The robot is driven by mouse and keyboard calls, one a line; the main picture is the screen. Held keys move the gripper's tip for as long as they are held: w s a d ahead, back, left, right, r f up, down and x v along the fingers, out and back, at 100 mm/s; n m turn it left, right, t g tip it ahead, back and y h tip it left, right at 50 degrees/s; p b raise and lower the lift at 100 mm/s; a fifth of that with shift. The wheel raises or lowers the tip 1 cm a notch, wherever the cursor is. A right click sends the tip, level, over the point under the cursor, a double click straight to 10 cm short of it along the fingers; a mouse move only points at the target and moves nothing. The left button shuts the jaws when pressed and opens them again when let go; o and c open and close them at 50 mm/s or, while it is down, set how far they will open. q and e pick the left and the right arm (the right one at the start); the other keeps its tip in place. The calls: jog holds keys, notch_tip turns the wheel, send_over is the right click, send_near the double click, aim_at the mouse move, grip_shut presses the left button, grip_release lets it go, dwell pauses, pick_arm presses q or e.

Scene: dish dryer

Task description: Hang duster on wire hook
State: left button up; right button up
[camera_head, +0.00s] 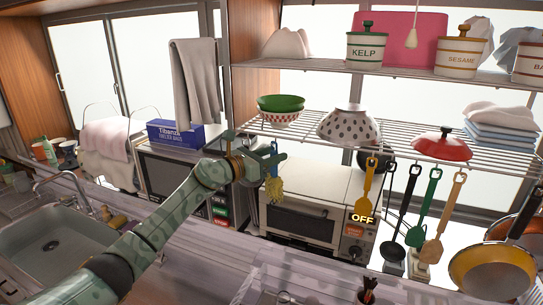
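The duster (274,189) has a yellow, fluffy head and a bluish upper part. It hangs head down in front of the toaster oven, below the wire shelf (300,139). My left gripper (272,159) is at its upper end and appears shut on it; the fingers partly hide the handle. The gripper is just below the left part of the shelf's front edge. A wire hook near the gripper is too small to make out. My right gripper is not in view.
A yellow spatula (366,190), a black ladle (393,245), a green utensil (424,208) and a tan one (443,215) hang right of the duster. Bowls (348,124) stand on the shelf. The toaster oven (305,210) stands behind; a sink (55,245) is at left.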

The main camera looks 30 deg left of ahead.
pick_arm(q)
jog(key=shift+s+a, duration=0.3)
jog(key=shift+s, duration=0.15)
jog(key=b+v, duration=0.4)
jog(key=v, duration=1.1)
jog(key=shift+s, duration=0.15)
jog(key=shift+f, duration=0.1)
